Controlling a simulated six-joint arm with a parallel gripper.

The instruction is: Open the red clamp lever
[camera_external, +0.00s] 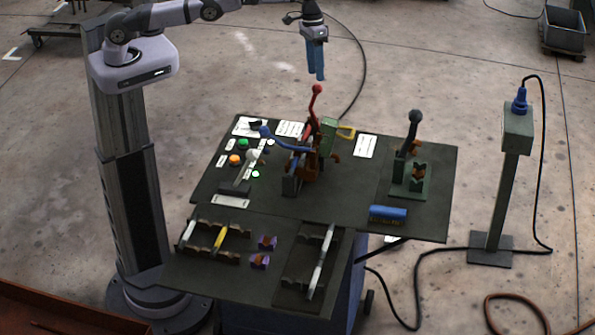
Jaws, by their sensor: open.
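The red clamp lever (315,103) stands near upright on the drum mechanism at the back middle of the dark bench, with a round red knob on top. The capstan mechanism (296,165) below it is dark and brown, and its details are too small to make out. My gripper (316,77) points down with blue fingers and is open. It hangs in the picture just above the red knob, apart from it. I cannot tell its exact depth relative to the lever. Nothing is seen between the fingers.
A blue-handled lever (285,140) reaches left from the mechanism. A green block (328,135) is close on its right. A dark-knobbed lever (413,130) stands on a green base at right. Lit buttons (243,143) are at left. Racks with rods (318,262) fill the front panel.

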